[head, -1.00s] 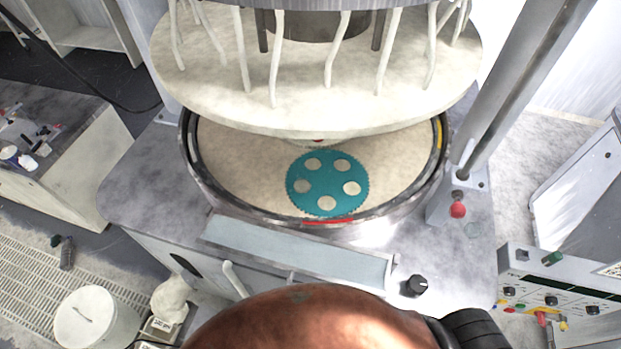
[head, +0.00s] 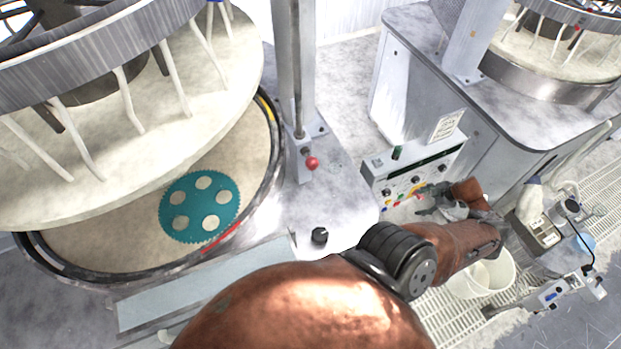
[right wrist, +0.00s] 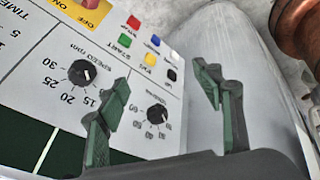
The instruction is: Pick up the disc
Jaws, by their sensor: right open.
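The disc (head: 200,207) is a teal, toothed wheel with several round holes. It lies flat on the beige lower platen (head: 120,242) in the head view, partly under the raised upper platen (head: 165,130). My right gripper (head: 428,203) is far to the right of the disc, in front of a control panel (head: 412,172). In the right wrist view, its two green fingers (right wrist: 160,80) are apart with nothing between them, over the panel's knobs and coloured buttons. My left gripper is not in view.
A metal post with a red knob (head: 312,163) stands between the disc and my right gripper. A black knob (head: 319,235) sits on the machine's top. A white bucket (head: 482,275) stands on the floor grating, and a second machine (head: 550,85) stands at the back right.

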